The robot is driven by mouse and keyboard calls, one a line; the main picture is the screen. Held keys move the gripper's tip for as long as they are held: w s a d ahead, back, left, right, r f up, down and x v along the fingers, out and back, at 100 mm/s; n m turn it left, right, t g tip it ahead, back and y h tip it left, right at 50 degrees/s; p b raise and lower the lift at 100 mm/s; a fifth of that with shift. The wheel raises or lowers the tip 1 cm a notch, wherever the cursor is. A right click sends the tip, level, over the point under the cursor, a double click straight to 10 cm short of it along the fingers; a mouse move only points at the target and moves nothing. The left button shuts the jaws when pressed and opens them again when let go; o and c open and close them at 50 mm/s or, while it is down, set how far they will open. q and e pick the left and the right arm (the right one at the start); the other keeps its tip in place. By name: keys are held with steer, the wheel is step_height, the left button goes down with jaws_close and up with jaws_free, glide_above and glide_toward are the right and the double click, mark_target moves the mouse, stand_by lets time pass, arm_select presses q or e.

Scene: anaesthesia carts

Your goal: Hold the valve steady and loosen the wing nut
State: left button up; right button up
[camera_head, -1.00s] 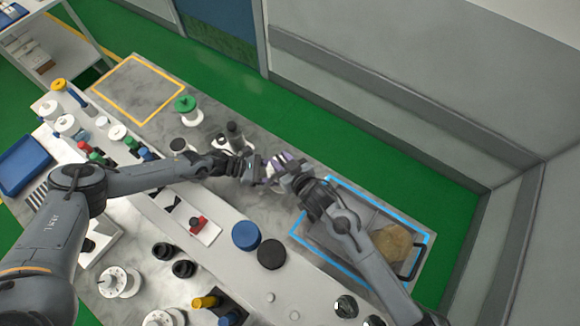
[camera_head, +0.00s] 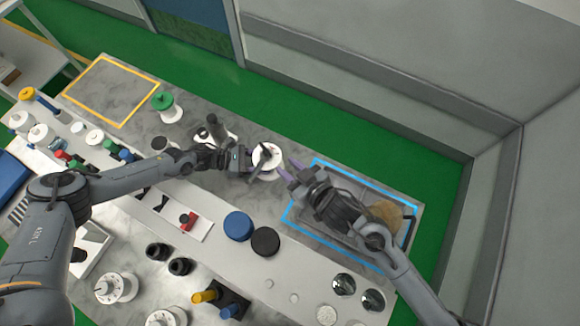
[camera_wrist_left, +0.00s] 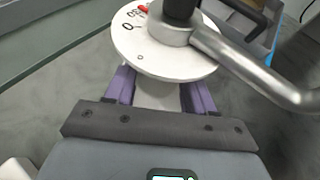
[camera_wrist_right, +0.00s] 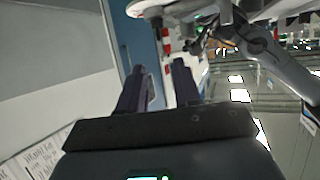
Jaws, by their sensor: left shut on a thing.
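The valve (camera_head: 268,156) has a round white dial plate with marks and a red pointer, and stands on the grey counter. In the left wrist view, its white stem (camera_wrist_left: 157,95) is between the purple fingers of my left gripper (camera_head: 254,161), which is shut on it below the dial. A grey metal lever (camera_wrist_left: 250,65) with a dark hub (camera_wrist_left: 180,10) sits on top of the dial. I cannot make out the wing nut separately. My right gripper (camera_head: 289,169) is open and empty, just right of the valve and apart from it; its fingers (camera_wrist_right: 158,85) show a clear gap.
A blue-outlined area (camera_head: 345,250) with a tray and a tan object (camera_head: 388,214) lies right, under my right arm. A dark-topped fitting (camera_head: 215,128) and a green-topped one (camera_head: 162,102) stand left of the valve. Blue (camera_head: 238,225) and black (camera_head: 265,242) discs lie nearer.

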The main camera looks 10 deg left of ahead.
arm_select(q)
steer(key=o, duration=1.5)
steer(key=shift+o, duration=0.2)
